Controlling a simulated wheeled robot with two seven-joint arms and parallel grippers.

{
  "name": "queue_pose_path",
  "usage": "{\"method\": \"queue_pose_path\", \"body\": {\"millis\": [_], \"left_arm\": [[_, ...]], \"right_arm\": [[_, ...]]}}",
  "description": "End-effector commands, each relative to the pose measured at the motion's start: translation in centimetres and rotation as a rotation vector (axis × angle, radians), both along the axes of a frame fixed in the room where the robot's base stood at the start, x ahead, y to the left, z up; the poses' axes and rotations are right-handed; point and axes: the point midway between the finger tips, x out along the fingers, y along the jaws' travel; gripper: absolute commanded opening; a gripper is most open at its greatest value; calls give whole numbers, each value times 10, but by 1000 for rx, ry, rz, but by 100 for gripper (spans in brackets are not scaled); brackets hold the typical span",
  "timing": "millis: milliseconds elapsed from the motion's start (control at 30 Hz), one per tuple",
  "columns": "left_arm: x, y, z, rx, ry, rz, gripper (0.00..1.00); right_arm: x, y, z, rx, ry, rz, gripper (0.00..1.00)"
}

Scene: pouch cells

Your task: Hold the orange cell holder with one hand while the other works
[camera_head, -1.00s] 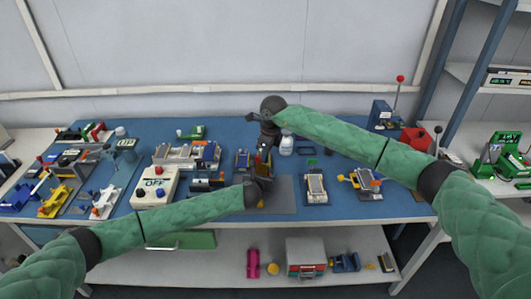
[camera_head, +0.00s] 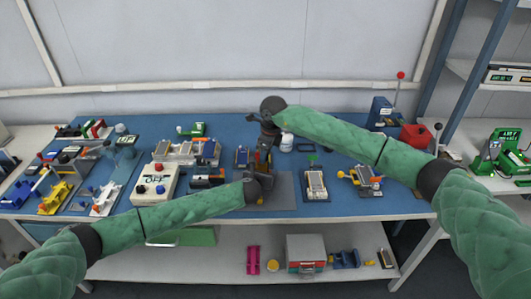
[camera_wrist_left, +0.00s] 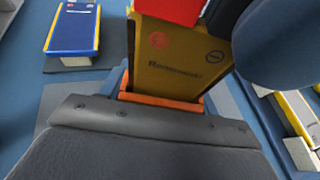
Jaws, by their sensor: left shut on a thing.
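The orange cell holder (camera_wrist_left: 160,100) shows in the left wrist view as a low orange rim close in front of my left gripper's dark body. A gold-brown pouch cell (camera_wrist_left: 180,60) with printed lettering stands in it, a little tilted in the picture. A red piece (camera_wrist_left: 180,8) covers its top edge. My left gripper (camera_head: 261,181) is shut on the holder; its fingertips are mostly hidden.
A grey mat (camera_head: 284,192) lies under the grippers. A white box with buttons (camera_head: 155,187) and several small devices stand to the left. A white bottle (camera_head: 287,142) stands behind.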

Motion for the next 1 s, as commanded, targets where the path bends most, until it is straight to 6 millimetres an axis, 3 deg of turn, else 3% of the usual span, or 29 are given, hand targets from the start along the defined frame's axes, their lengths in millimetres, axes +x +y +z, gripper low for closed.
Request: {"method": "queue_pose_path", "body": {"millis": [267, 433, 1000], "left_arm": [[0, 0, 0, 0, 0, 0, 39], [0, 0, 0, 0, 0, 0, 39], [0, 0, 0, 0, 0, 0, 39]], "right_arm": [[0, 0, 1, 0, 0, 0, 38], [0, -1, 11, 1, -1, 0, 38], [-8, -14, 104, 1, -1, 0, 38]]}}
